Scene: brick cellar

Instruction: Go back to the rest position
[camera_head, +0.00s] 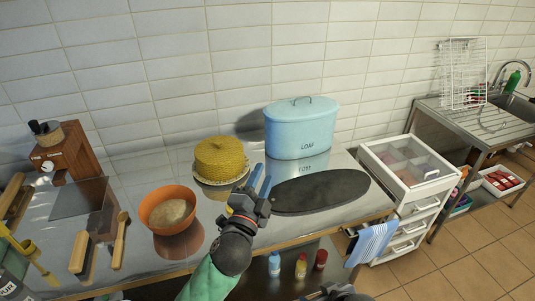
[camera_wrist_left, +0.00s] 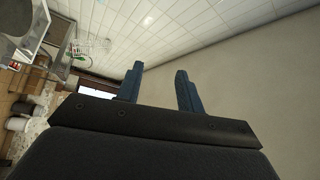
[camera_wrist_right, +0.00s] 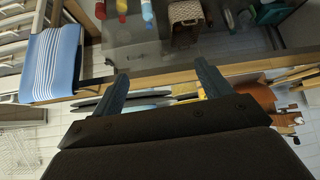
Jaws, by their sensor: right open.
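My left gripper (camera_head: 259,180) is above the front part of the steel counter, between the orange bowl and the dark oval board. Its blue fingers point up and away in the head view. In the left wrist view its fingers (camera_wrist_left: 159,72) stand apart with nothing between them, against the wall. My right gripper (camera_wrist_right: 160,72) shows in the right wrist view with its fingers apart and empty, facing the counter's front edge and lower shelf. Its fingertips are not seen in the head view, where only a dark arm part shows at the bottom edge.
On the counter (camera_head: 318,219) are an orange bowl (camera_head: 168,207), a yellow round item (camera_head: 221,158), a blue loaf tin (camera_head: 302,128) and a dark oval board (camera_head: 320,192). A striped towel (camera_head: 372,243) hangs at the front edge. White drawers (camera_head: 408,175) stand at right.

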